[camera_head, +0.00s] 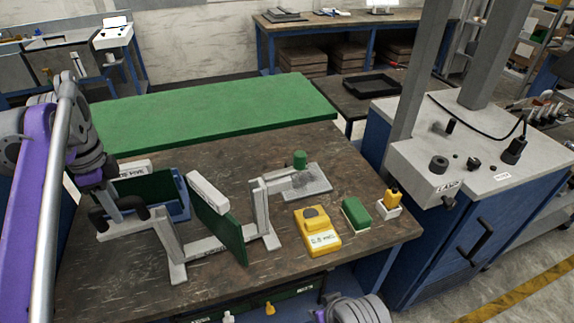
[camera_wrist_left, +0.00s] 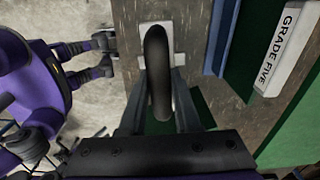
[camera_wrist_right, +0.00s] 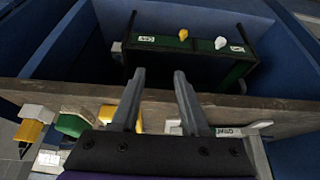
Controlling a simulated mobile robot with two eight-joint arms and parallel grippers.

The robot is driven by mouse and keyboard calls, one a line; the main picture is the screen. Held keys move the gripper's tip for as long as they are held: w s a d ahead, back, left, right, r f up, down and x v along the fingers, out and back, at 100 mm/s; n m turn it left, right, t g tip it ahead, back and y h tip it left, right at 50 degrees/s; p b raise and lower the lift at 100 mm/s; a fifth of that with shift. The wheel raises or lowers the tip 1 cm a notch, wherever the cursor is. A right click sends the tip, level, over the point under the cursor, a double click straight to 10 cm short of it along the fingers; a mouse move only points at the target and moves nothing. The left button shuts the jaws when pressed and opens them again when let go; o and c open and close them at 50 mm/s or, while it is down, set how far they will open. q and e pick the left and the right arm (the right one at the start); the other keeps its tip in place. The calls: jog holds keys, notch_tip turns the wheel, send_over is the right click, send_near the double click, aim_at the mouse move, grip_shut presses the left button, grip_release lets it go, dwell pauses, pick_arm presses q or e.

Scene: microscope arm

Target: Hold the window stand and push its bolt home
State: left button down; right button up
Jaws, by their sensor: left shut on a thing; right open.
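My left gripper (camera_head: 120,208) is shut on this handle. My right gripper (camera_wrist_right: 158,72) is open and empty near the table's front edge; in the head view only part of its wrist shows at the bottom. I cannot tell which part is the bolt.
A grey plate with a green knob (camera_head: 300,159), a yellow device (camera_head: 318,232), a green block (camera_head: 356,214) and a yellow-topped white block (camera_head: 390,205) stand at right. A green drawer (camera_wrist_right: 190,45) is below the front edge.

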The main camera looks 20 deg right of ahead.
jog(key=shift+c, duration=0.3)
jog(key=shift+w+r, duration=0.15)
jog(key=shift+r, duration=0.05)
jog(key=shift+c, duration=1.3)
jog(key=shift+m, duration=0.3)
jog(key=w+r, duration=0.1)
jog(key=r, duration=0.1)
jog(key=w+d+r, duration=0.1)
jog(key=w, duration=0.1)
jog(key=shift+r, duration=0.35)
grip_shut()
jog(key=w+d+r+m+t+y, duration=0.1)
jog(key=w+d+r, duration=0.35)
jog(key=r, duration=0.45)
jog(key=w+d+r+m+y, duration=0.15)
jog(key=w+d+r, duration=0.3)
jog(key=r, duration=0.45)
jog(key=w+d+r+m+t, duration=0.1)
jog(key=w+d+r+m, duration=0.15)
jog(key=w+r, duration=0.45)
jog(key=w+a+f+n, duration=0.1)
jog(key=w+a+f, duration=0.4)
jog(key=w+f, duration=0.1)
jog(key=shift+w+f, duration=0.15)
jog(key=shift+f, duration=0.05)
